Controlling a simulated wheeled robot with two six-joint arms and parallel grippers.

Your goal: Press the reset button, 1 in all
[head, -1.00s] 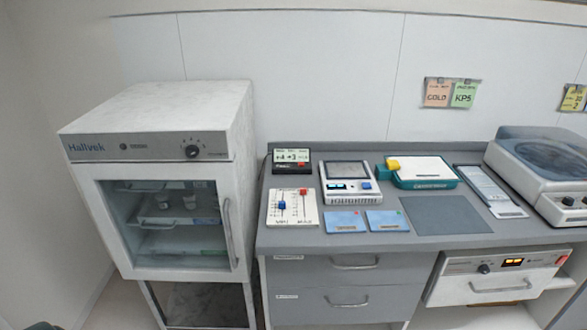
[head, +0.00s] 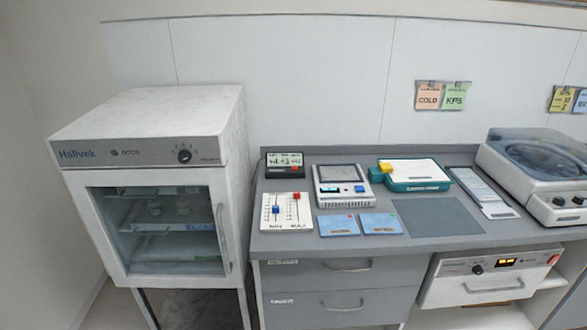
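No label reading "reset" is legible in the head view. A small dark display unit (head: 285,165) stands at the back left of the counter, with a red button (head: 296,170) at its lower right. A white device with a grey top plate (head: 343,186) stands to its right, with a lit blue display and a blue button (head: 360,189) on its front. I cannot tell from the lettering which button is the reset button. Neither of my grippers is in view.
A slider panel (head: 287,222) and two blue cards (head: 338,225) lie at the counter's front left. A teal-and-white device (head: 415,175), a grey mat (head: 438,217) and a lidded machine (head: 535,170) are further right. A white glass-door cabinet (head: 150,190) stands left of the counter.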

